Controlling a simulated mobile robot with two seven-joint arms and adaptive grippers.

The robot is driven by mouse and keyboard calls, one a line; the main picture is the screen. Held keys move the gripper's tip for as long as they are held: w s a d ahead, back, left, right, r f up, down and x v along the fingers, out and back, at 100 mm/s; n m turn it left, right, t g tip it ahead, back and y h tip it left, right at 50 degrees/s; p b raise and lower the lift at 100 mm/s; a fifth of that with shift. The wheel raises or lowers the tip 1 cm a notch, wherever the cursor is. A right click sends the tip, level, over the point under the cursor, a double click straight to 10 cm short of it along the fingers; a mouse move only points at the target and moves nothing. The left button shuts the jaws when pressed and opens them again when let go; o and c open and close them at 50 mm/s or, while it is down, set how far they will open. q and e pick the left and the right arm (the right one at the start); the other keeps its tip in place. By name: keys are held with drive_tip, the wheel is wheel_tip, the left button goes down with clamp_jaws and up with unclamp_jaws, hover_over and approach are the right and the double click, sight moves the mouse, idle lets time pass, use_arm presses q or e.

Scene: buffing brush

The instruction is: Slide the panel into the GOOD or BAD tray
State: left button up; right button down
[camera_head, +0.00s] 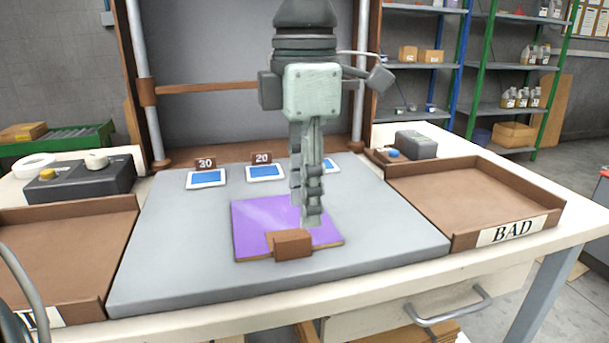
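A flat purple panel (262,217) lies on the grey work mat (390,225) at the middle of the table. A brown block (292,244) sits at its front edge. My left gripper (311,220) hangs from above, fingers down, over the right part of the panel. The fingers show nearly edge-on, so their gap and any contact with the panel cannot be told. The brown BAD tray (455,201) is empty at the right. Another brown tray (65,245), also empty, is at the left; its label is mostly cut off. My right gripper is not in view.
Small blue-faced cards (265,172) with number blocks stand behind the panel. A dark control box (80,181) is at the left, a smaller grey one (416,145) at the right. A frame with posts (146,85) rises behind. The mat beside the panel is clear.

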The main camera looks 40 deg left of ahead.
sight(304, 234)
use_arm(q)
drive_tip(key=shift+f, duration=2.65)
drive_tip(key=shift+c, duration=0.2)
clamp_jaws()
